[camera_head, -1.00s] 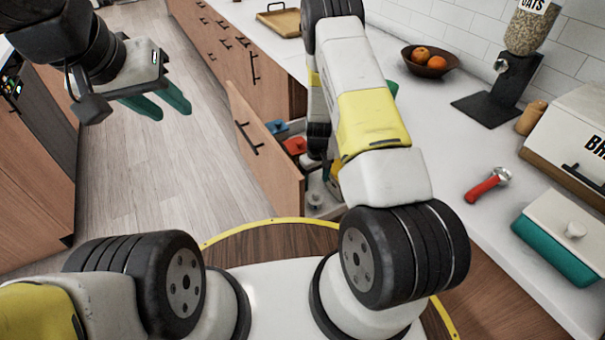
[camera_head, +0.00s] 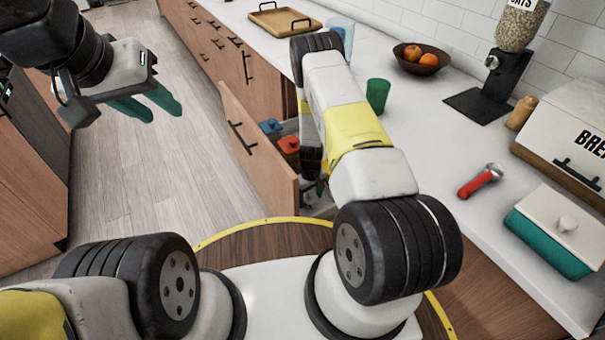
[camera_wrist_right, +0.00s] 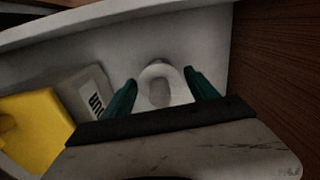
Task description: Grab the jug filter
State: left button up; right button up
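A small white round piece with a ring-shaped rim (camera_wrist_right: 160,85), which looks like the jug filter, is in the open drawer in the right wrist view. My right gripper (camera_wrist_right: 160,78) is open, with one green finger on each side of this piece and visible gaps between. In the head view my right arm reaches down into the drawer (camera_head: 262,165), and its gripper is mostly hidden behind the arm. My left gripper (camera_head: 166,112) is open and empty over the floor, at the upper left of the head view.
In the drawer are a yellow item (camera_wrist_right: 35,125), a grey labelled box (camera_wrist_right: 85,92) and red (camera_head: 289,145) and blue (camera_head: 271,127) containers. The counter holds a green cup (camera_head: 377,95), bluish jug (camera_head: 343,33), fruit bowl (camera_head: 423,66), red-handled tool (camera_head: 480,182) and butter dish (camera_head: 552,243).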

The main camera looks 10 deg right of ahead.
jog(key=c, duration=1.2)
